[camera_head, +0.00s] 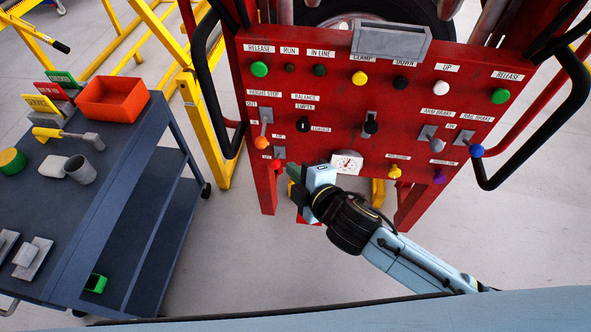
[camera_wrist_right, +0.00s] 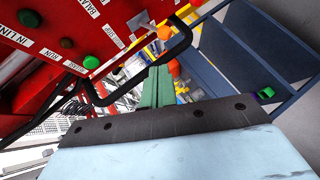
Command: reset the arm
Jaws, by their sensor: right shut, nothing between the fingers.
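My right arm reaches in from the lower right in the head view. Its gripper (camera_head: 293,176) is shut and empty, with its green fingers in front of the lower left part of the red control panel (camera_head: 330,110). In the right wrist view the shut green fingers (camera_wrist_right: 157,82) point toward an orange knob (camera_wrist_right: 165,33) and a red-orange knob (camera_wrist_right: 174,67). I cannot tell whether the fingertips touch anything. The orange knob (camera_head: 261,142) lies up and left of the fingers in the head view. My left gripper is not in view.
The panel carries several coloured buttons, levers and a white gauge (camera_head: 346,162). Black handles (camera_head: 205,90) stick out at its sides. A dark cart (camera_head: 110,190) with an orange-red bin (camera_head: 112,98) and tools stands at left.

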